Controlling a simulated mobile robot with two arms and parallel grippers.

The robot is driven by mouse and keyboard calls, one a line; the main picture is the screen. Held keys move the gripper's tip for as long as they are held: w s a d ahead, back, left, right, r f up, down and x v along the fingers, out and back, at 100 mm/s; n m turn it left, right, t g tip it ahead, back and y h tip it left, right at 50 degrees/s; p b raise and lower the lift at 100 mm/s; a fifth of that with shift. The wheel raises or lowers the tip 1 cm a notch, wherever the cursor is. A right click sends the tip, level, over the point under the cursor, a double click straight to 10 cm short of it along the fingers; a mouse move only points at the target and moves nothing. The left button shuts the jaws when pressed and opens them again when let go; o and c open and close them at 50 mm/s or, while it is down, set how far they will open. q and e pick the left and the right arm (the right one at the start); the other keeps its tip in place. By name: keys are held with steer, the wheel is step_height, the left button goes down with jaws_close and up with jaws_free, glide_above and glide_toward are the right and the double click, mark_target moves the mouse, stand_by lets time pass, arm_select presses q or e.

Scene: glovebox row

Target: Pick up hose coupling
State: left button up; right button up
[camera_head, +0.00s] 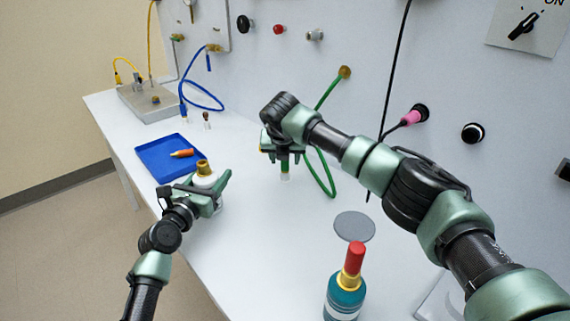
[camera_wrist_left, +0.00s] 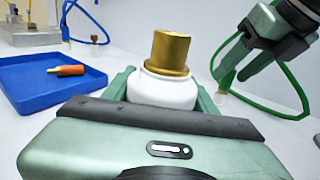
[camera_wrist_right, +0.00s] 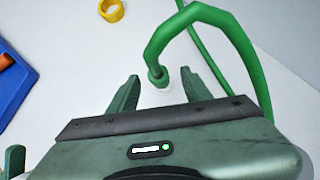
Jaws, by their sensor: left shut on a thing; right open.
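The green hose (camera_head: 326,172) runs from a brass wall port and loops down to the table. Its end with the coupling (camera_wrist_right: 157,77) hangs between the fingers of my right gripper (camera_wrist_right: 160,84), which is open. In the head view my right gripper (camera_head: 284,152) is over this end, and a pale tip (camera_head: 285,177) shows below it. My left gripper (camera_head: 207,190) is shut on a white bottle with a brass-coloured neck (camera_wrist_left: 170,52). The bottle is upright; its base is hidden in the left wrist view.
A blue tray (camera_head: 160,165) with an orange-brown piece (camera_head: 183,153) lies left of the bottle. A teal bottle with a red top (camera_head: 354,258) and a grey disc (camera_head: 354,226) are at the front right. A blue hose (camera_head: 204,108) and a metal box (camera_head: 150,104) are at the back.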

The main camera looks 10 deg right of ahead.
steer(key=shift+x, duration=1.45)
steer(key=shift+c, duration=0.3)
jaws_close()
steer(key=shift+r, duration=0.15)
steer(key=r, duration=0.9)
steer(key=shift+a+r, duration=0.25)
steer(key=shift+a, duration=0.1)
steer(key=s+a+r+n+y, duration=0.2)
steer(key=a+r+n, duration=0.1)
steer(key=a, duration=0.4)
steer(key=s+a+r+n+y, duration=0.2)
steer(key=s+a+r+n, duration=0.1)
steer(key=a, duration=0.4)
steer(key=s+a+r+n+g+y, duration=0.1)
steer(key=s+a+r+n+y, duration=0.1)
steer(key=a+r+n, duration=0.2)
steer(key=a+r, duration=0.1)
steer(key=a, duration=0.2)
steer(key=shift+s+a+n, duration=0.15)
steer(key=shift+a+n, duration=0.2)
steer(key=shift+n, duration=0.05)
